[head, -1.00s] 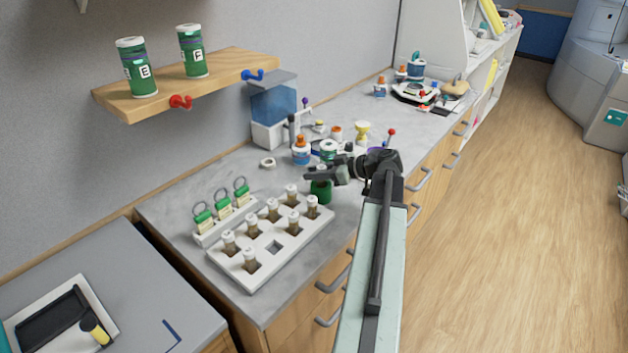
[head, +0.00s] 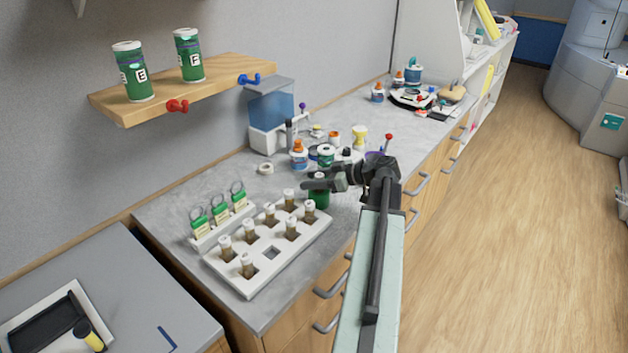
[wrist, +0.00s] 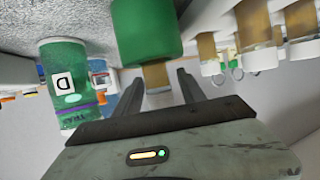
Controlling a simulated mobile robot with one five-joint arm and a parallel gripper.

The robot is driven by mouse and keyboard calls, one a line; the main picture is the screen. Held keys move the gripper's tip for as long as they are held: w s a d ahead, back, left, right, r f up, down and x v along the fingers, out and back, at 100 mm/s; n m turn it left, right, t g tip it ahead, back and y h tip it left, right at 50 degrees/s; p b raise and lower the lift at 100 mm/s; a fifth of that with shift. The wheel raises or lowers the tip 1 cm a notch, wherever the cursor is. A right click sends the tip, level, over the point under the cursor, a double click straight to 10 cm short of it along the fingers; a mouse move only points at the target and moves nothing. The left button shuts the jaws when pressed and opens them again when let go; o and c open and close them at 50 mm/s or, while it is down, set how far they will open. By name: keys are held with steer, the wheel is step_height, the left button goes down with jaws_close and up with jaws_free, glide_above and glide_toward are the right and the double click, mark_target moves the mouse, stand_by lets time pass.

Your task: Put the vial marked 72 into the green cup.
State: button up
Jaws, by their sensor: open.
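The green cup (head: 319,194) stands on the counter just beyond the rack. In the wrist view, which looks upside down, the green cup (wrist: 146,32) has a brown vial (wrist: 157,76) with a pale cap sticking out of its mouth. My gripper (head: 310,179) is at the cup's top, its jaws apart. In the wrist view my gripper's fingers (wrist: 160,88) sit on either side of the vial's capped end, with a gap to each. No number is readable on this vial. The cup's inside is hidden.
A white rack (head: 240,285) holds several brown vials and has one empty hole (head: 270,253). Green-tagged rings (head: 220,211) stand behind it. Jars, including a green one marked D (wrist: 65,85), crowd beyond the cup. A shelf (head: 190,90) hangs above left.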

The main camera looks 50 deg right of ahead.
steer(key=p+v, duration=0.4)
steer(key=v, duration=0.8)
steer(key=shift+r, duration=0.25)
